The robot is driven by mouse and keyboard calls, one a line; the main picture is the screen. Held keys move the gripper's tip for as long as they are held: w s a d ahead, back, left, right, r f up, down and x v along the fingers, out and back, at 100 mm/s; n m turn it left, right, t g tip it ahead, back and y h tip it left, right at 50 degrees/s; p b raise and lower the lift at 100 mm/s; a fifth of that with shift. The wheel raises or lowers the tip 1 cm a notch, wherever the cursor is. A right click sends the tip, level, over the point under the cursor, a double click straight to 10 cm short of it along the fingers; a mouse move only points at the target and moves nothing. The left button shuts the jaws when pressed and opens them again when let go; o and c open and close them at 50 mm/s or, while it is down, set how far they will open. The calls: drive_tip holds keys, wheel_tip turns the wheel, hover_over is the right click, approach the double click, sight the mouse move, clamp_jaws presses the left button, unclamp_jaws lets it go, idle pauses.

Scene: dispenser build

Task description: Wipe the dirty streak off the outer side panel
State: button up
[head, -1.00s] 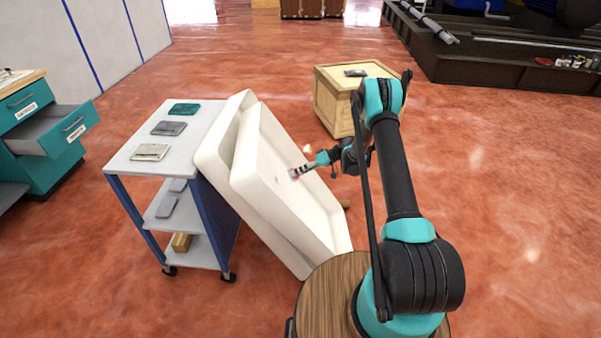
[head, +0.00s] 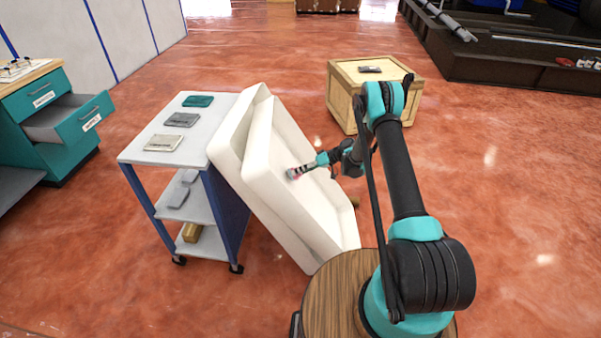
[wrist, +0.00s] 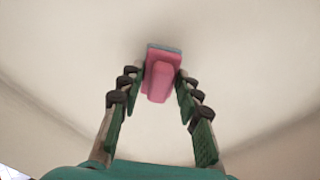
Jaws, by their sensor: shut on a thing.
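The pale white panel (head: 262,180) leans at a slant against a cart, with a second white panel (head: 228,140) behind it. My gripper (head: 298,172) is over the front panel's face. In the wrist view my gripper (wrist: 155,95) has its green-padded fingers on either side of a pink block (wrist: 158,82) with a grey pad (wrist: 164,49) at its far end. The pad is at or very close to the panel face; I cannot tell if it touches. I cannot make out a distinct streak; only soft shading shows around the pad.
The cart (head: 136,155) carries teal, dark grey and beige pads on top, with more items on lower shelves. A wooden crate (head: 345,100) with a dark item stands behind my arm. An open teal drawer (head: 85,118) is at left. The red floor is clear at right.

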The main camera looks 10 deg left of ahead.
drive_tip(key=shift+x, duration=0.85)
idle(0.5)
drive_tip(key=shift+w, duration=0.1)
drive_tip(key=shift+w+a, duration=0.15)
drive_tip(key=shift+w, duration=1.75)
drive_tip(key=shift+a, duration=0.1)
drive_tip(key=shift+s+f, duration=0.15)
drive_tip(key=shift+s, duration=1.9)
drive_tip(key=v, duration=0.6)
